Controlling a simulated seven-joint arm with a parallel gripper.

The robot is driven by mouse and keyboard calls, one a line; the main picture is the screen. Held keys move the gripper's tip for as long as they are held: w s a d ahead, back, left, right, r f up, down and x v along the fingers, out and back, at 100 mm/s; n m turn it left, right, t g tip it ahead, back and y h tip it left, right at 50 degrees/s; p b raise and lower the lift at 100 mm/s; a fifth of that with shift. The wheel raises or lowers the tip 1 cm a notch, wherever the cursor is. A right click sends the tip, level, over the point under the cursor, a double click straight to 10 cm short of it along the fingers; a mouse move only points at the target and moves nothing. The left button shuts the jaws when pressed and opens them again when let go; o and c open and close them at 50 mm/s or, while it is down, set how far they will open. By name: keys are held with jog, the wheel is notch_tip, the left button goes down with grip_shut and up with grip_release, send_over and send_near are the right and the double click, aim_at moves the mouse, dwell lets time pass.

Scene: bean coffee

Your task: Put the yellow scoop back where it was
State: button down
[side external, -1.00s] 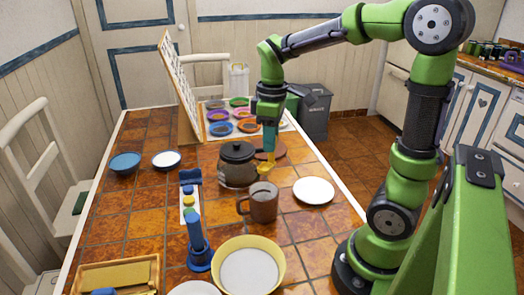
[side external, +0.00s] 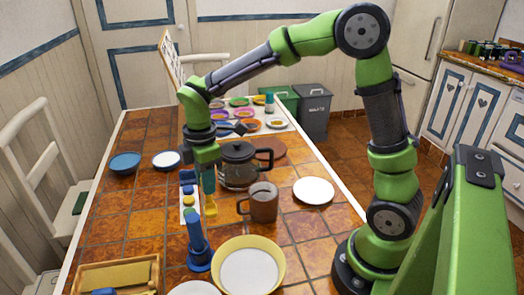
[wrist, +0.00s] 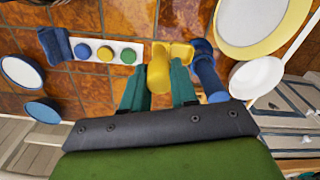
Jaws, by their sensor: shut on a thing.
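My gripper (side external: 208,186) is shut on the yellow scoop (side external: 210,207) and points down, holding it over the table left of the coffee pot. In the wrist view, the scoop (wrist: 158,73) stands between the two teal fingers of my gripper (wrist: 158,88). Whether the scoop touches the table is not clear. A white strip with coloured buttons (wrist: 103,40) lies beside it, with a blue piece at its far end. The blue upright device (side external: 196,240) stands in front of the scoop.
The coffee pot (side external: 238,177) and brown mug (side external: 263,205) stand to the right. A yellow-rimmed bowl (side external: 280,270), white plate (side external: 314,190) and wooden tray (side external: 120,274) are around. Coloured dishes (side external: 240,102) sit at the back. The table's left part is mostly clear.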

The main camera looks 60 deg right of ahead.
aim_at(210, 203)
notch_tip(210, 203, down, 8)
jog(key=shift+f, duration=0.25)
jog(key=shift+f, duration=0.2)
jog(key=c, duration=0.9)
grip_release()
